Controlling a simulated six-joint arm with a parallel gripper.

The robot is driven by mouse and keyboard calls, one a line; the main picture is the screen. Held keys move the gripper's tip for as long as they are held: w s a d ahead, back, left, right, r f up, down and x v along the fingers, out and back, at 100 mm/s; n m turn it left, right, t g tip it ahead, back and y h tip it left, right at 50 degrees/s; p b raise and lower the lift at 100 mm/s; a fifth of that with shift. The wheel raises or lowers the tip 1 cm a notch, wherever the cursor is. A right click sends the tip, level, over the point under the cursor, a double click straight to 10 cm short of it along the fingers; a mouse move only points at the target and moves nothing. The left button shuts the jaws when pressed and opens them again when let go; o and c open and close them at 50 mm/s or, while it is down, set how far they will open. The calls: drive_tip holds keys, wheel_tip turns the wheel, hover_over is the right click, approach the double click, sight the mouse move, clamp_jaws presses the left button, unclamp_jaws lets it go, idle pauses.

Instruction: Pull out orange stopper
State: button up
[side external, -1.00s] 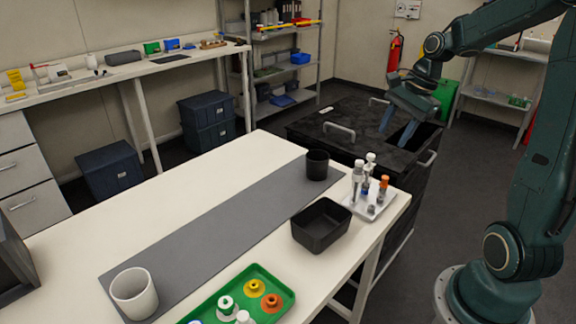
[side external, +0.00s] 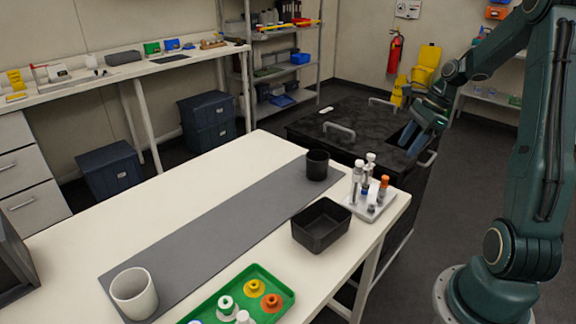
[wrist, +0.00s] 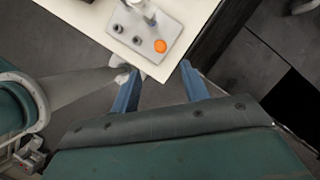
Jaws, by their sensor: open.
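The orange stopper (side external: 384,180) tops a small vessel in a pale rack (side external: 370,209) at the table's right corner. The stopper also shows in the wrist view (wrist: 161,46) as a round orange top in the rack's corner, just beyond my fingertips and between their lines. My gripper (side external: 413,146) is open and empty above the black cabinet, to the right of and behind the rack. Its two blue fingers (wrist: 160,69) are spread apart in the wrist view. The stopper is clear of both fingers.
White-capped vessels (side external: 369,164) stand upright in the same rack, close to the stopper. A black bin (side external: 321,236) and black cup (side external: 317,165) stand nearby. A green tray (side external: 205,314) holds several coloured stoppers. A black cabinet (side external: 352,124) stands behind the table.

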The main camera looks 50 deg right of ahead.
sight(386, 177)
drive_tip(key=x, duration=1.2)
drive_tip(key=shift+a+f, duration=0.1)
drive_tip(key=shift+f, duration=0.25)
clamp_jaws()
drive_tip(key=shift+r, duration=1.5)
idle(0.7)
drive_tip(key=shift+r, duration=1.35)
